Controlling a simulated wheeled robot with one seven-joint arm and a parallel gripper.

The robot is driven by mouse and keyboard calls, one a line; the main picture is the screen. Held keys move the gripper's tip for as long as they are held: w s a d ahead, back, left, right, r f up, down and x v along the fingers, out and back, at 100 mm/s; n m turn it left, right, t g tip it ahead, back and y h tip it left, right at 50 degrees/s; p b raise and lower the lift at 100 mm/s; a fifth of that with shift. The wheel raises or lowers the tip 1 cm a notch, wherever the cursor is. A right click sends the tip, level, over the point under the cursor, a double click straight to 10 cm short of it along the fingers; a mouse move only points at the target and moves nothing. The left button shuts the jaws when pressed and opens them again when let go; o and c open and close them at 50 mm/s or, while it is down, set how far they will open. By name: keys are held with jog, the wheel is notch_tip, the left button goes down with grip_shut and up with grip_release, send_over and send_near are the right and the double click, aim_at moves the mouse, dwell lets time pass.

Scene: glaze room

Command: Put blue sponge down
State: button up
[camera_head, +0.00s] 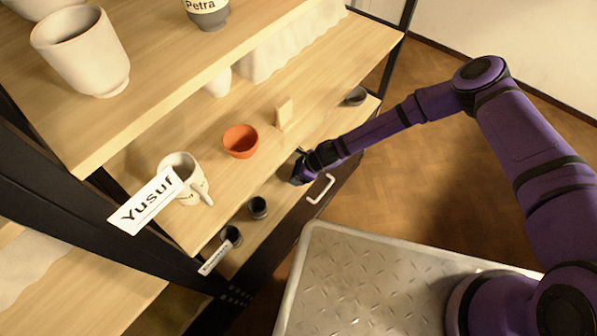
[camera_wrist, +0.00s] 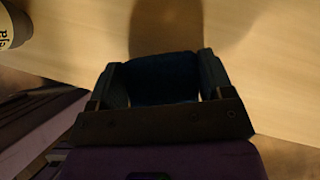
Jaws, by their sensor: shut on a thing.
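A pale wooden surface with a dark shadow lies beyond the sponge. I cannot tell whether the sponge touches it. In the head view the sponge is hard to make out against the dark gripper.
The orange bowl (camera_head: 240,141), an upright tan block (camera_head: 285,113) and a white mug (camera_head: 182,176) stand on the middle shelf. A "Yusuf" label (camera_head: 148,203) is at its left end. Small dark cups (camera_head: 257,207) stand lower down. A labelled cup (camera_wrist: 12,28) shows in the wrist view.

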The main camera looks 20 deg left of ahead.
jog(key=shift+f, duration=0.25)
jog(key=o, duration=0.8)
jog(key=v, duration=1.2)
jog(key=shift+w+d, duration=0.1)
